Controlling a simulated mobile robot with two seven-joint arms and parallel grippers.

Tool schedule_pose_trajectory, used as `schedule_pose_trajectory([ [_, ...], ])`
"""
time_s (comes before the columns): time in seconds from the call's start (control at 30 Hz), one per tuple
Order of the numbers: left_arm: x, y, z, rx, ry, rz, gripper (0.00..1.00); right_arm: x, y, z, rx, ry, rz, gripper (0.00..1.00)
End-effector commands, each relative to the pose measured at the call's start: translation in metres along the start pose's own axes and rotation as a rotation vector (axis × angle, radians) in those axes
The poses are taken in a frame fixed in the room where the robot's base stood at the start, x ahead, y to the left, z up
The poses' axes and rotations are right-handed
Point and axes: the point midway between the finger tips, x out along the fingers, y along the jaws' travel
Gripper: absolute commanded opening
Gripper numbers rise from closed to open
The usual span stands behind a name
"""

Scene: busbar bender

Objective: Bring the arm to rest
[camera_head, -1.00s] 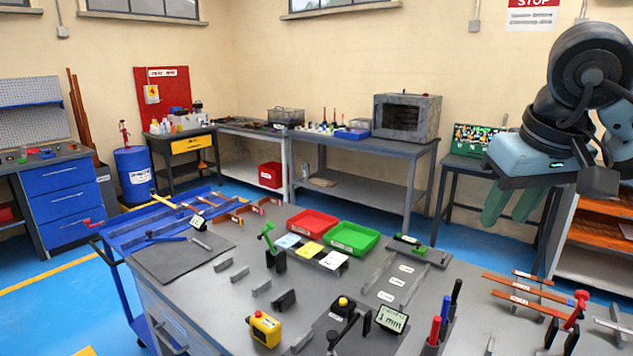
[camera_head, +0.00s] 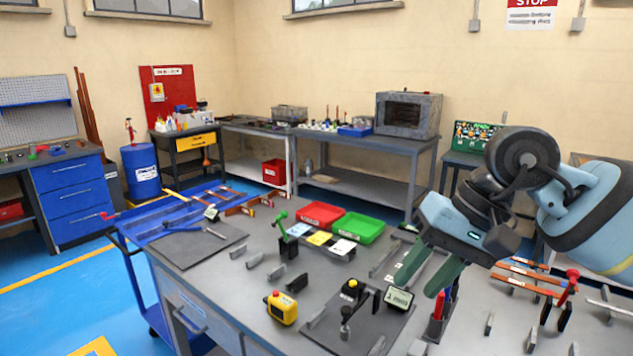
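My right gripper (camera_head: 428,274) has green fingers that point down and to the left, held over the right half of the grey workbench (camera_head: 240,300). The two fingers stand apart with a gap between them, and I see nothing held there. Its light blue and black wrist hides part of the bench and the wall behind. My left gripper is not in the head view.
Below the fingers are a holder with red and black pens (camera_head: 438,307), a small display (camera_head: 398,299) and a black-knobbed fixture (camera_head: 350,290). A yellow box (camera_head: 281,307), a red tray (camera_head: 321,214) and a green tray (camera_head: 357,228) stand on the bench. Copper bars (camera_head: 530,275) lie at right.

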Motion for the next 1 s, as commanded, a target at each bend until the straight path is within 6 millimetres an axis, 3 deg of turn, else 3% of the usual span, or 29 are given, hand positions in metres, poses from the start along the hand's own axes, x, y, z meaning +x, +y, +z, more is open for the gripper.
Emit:
schedule_pose_trajectory([
  [0.03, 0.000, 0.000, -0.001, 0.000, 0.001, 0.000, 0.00, 0.022, -0.009, 0.009, 0.053, -0.066, -0.076, 0.37],
  [0.2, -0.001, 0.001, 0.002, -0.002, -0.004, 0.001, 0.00, 0.071, -0.045, 0.037, 0.310, -0.303, -0.349, 0.37],
  [0.4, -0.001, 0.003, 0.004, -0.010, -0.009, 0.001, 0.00, 0.101, -0.078, 0.062, 0.690, -0.633, -0.627, 0.37],
  [0.57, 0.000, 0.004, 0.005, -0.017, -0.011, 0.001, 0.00, 0.112, -0.090, 0.067, 1.038, -0.930, -0.809, 0.37],
  [0.77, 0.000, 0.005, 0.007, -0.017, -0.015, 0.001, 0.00, 0.126, -0.079, 0.056, 1.505, -1.337, -0.986, 0.37],
  [0.87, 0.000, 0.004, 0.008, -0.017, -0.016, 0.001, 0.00, 0.138, -0.060, 0.046, 1.746, -1.553, -1.058, 0.37],
  [1.0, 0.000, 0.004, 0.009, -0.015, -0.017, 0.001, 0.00, 0.165, -0.022, 0.035, 2.082, -1.874, -1.139, 0.37],
])
